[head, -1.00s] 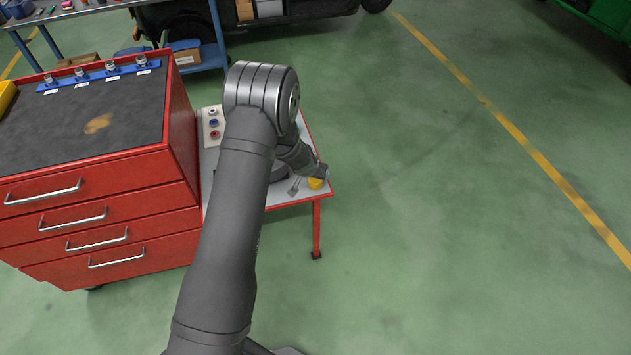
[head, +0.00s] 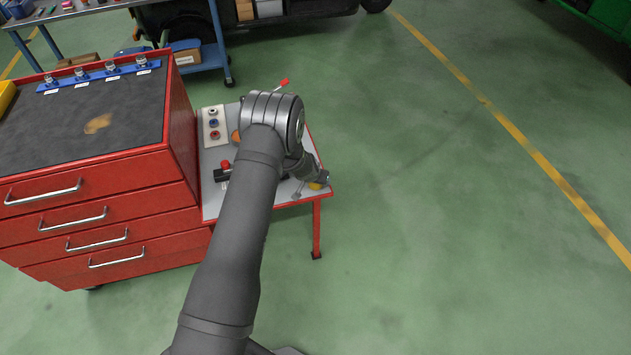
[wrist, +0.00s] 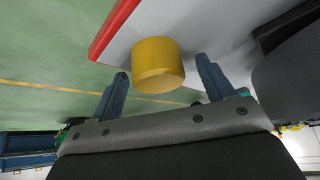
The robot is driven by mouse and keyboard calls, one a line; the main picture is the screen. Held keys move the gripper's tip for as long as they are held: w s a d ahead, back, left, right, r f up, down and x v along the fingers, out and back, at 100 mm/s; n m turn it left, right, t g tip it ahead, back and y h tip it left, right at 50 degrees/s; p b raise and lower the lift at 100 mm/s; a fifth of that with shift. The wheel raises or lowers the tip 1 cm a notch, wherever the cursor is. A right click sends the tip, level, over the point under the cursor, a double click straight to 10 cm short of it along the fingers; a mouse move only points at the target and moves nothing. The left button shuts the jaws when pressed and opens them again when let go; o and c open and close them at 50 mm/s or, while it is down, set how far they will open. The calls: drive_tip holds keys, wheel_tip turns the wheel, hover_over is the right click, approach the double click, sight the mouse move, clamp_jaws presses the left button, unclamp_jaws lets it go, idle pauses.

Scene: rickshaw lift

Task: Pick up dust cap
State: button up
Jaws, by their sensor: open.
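The dust cap is a yellow cylinder (wrist: 158,62) on the light tabletop, close to the table's red edge in the wrist view. In the head view it shows as a small yellow patch (head: 316,186) at the table's front right corner, mostly covered by my gripper. My gripper (wrist: 163,90) is open, with one blue finger on each side of the cap in the wrist view. A gap shows between each finger and the cap. I cannot tell how far the fingertips reach along the cap.
The small side table (head: 228,208) has a red rim and stands beside a red drawer cabinet (head: 100,210). A white block with several coloured fittings (head: 213,123) and a red-knobbed black part (head: 222,174) are on the table. Open green floor lies to the right.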

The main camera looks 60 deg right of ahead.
drive_tip(key=c, duration=1.1)
drive_tip(key=shift+r, duration=0.2)
